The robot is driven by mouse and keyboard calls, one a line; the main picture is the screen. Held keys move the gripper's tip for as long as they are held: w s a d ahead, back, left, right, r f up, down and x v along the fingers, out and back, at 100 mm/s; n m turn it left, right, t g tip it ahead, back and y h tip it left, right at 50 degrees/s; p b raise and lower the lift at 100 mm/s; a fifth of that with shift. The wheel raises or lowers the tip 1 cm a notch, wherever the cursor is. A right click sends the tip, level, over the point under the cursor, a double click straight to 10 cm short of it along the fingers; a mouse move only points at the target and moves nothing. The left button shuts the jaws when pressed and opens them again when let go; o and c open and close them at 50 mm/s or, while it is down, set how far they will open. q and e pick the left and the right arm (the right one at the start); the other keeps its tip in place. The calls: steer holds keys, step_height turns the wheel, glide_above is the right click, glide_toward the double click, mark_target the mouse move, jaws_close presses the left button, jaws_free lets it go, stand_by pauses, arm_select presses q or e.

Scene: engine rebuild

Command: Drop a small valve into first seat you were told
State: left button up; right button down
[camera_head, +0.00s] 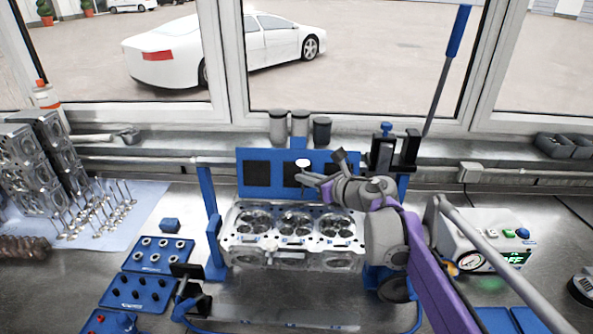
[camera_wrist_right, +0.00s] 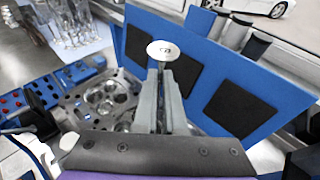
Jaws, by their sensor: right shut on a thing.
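My right gripper (camera_head: 310,178) is shut on a small valve (camera_head: 302,162), held above the back edge of the cylinder head (camera_head: 290,262). In the right wrist view, the valve (camera_wrist_right: 162,50) shows its pale round face at the top, and its stem is between the fingers (camera_wrist_right: 166,95). The cylinder head (camera_wrist_right: 77,110) lies below and left of the fingers there. Its top has three round chambers with valve seats, apart from the held valve. My left gripper does not show.
A blue panel with dark pads (camera_head: 256,172) stands close behind the head and gripper. Blue posts (camera_head: 209,215) flank the head. Several valves (camera_head: 100,215) stand on a pale mat at left. Blue trays (camera_head: 137,291) sit front left, and a gauge box (camera_head: 478,228) at right.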

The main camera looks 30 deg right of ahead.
mark_target(307, 224)
steer(key=f, duration=0.1)
steer(key=f+b, duration=0.1)
steer(key=f, duration=0.2)
steer(key=shift+s+f+b, duration=0.25)
steer(key=shift+s+b, duration=0.05)
steer(key=shift+b, duration=0.1)
steer(key=shift+f, duration=0.55)
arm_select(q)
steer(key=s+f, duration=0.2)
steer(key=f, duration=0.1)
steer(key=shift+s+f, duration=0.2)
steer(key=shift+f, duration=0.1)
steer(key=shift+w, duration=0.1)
arm_select(e)
steer(key=shift+w, duration=0.1)
arm_select(q)
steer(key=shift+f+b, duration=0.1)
steer(key=shift+b, duration=0.25)
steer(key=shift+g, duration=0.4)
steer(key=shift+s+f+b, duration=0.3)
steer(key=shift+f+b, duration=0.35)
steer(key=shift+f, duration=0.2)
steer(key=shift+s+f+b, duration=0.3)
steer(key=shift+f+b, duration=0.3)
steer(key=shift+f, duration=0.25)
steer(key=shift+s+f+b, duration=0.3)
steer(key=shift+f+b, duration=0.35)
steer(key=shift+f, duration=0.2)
arm_select(e)
steer(key=shift+f, duration=3.3)
